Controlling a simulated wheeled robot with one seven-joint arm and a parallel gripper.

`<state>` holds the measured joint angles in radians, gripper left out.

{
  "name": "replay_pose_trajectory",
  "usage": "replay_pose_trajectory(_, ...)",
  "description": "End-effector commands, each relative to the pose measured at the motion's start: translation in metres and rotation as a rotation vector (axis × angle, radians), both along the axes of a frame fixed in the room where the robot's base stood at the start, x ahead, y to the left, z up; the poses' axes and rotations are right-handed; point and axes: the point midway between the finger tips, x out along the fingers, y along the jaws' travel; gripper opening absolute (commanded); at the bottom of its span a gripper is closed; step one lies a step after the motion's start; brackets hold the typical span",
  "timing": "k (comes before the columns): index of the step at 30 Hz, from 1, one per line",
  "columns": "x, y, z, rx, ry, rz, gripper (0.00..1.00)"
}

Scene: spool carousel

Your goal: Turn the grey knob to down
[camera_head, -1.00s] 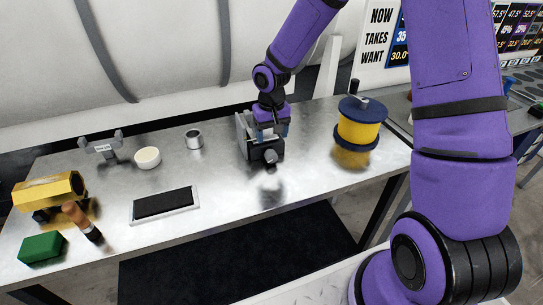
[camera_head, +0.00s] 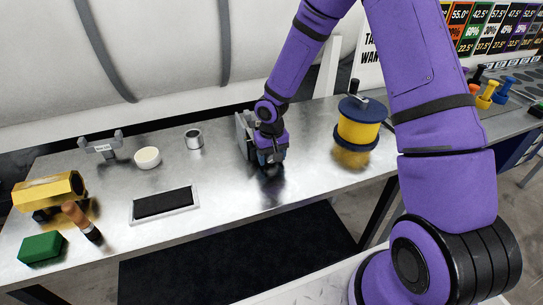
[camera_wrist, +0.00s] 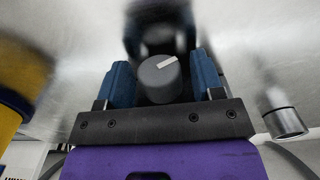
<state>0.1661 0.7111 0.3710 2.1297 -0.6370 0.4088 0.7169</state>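The grey knob (camera_wrist: 158,82) shows in the wrist view as a round cap with a white mark pointing right and slightly up in that picture. It sits between the blue fingers of my gripper (camera_wrist: 161,72). The fingers are apart, with a visible gap on the right side; contact on the left cannot be told. In the head view my gripper (camera_head: 271,157) is at the front of a grey boxy fixture (camera_head: 243,130) and hides the knob there.
A yellow spool with blue flanges (camera_head: 358,125) stands right of the fixture. A metal cup (camera_head: 194,139), a cream bowl (camera_head: 147,157) and a black-topped tray (camera_head: 163,204) stand to the left. The bench (camera_head: 230,195) is clear in front.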

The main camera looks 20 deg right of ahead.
Motion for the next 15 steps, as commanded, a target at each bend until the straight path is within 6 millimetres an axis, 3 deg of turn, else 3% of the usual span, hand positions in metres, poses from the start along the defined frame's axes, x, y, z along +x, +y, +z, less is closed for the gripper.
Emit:
replay_pose_trajectory(1, 0.0, 0.0, 0.0001, 0.0, 0.0, 0.0, 0.49)
replay_pose_trajectory(5, 0.0, 0.0, 0.0002, 0.0, 0.0, 0.0, 0.19)
replay_pose_trajectory(15, -0.0009, 0.0015, -0.001, -0.045, 0.004, 0.004, 0.18)
